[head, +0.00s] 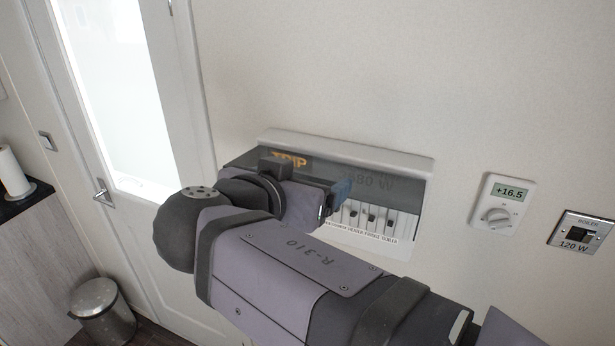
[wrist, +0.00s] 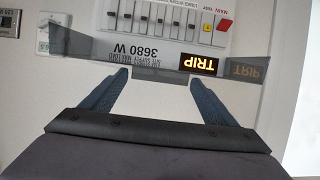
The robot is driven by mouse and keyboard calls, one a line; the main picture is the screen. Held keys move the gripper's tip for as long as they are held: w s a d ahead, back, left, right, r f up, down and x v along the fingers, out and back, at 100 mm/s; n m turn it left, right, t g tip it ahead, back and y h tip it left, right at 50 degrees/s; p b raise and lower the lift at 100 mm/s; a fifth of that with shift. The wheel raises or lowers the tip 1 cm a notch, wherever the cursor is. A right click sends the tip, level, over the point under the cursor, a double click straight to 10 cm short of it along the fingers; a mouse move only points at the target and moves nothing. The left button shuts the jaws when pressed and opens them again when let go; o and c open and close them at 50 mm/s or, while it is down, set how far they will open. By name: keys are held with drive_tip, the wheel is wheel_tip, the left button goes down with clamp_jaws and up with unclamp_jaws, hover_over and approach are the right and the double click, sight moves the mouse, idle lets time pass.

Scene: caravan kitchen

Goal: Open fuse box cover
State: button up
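The fuse box (head: 405,222) is on the wall in the head view, with a row of switches and a lit orange TRIP sign. Its smoky see-through cover (head: 240,158) stands out from the box near the top, and the switches below show clear of it. In the wrist view the picture is upside down; the cover (wrist: 258,48) is a dark slanted band around the panel. In the head view my wrist hides the box's lower left.
A thermostat (head: 497,202) reading +16.5 and a boiler switch (head: 581,231) are on the wall to the right. A white door (head: 150,225) is on the left, with a metal bin (head: 103,312) on the floor. The wall above the box is bare.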

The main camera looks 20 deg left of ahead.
drive_tip(key=c, duration=1.2)
drive_tip(key=shift+o, duration=0.2)
drive_tip(key=f+b, duration=0.1)
drive_tip(key=b, duration=0.3)
drive_tip(key=s+f+t+b, duration=0.1)
drive_tip(key=b, duration=0.3)
drive_tip(key=f+t+b, duration=0.1)
drive_tip(key=b, duration=0.4)
drive_tip(key=shift+s+f, duration=0.15)
drive_tip(key=shift+s, duration=0.15)
drive_tip(key=o, duration=1.5)
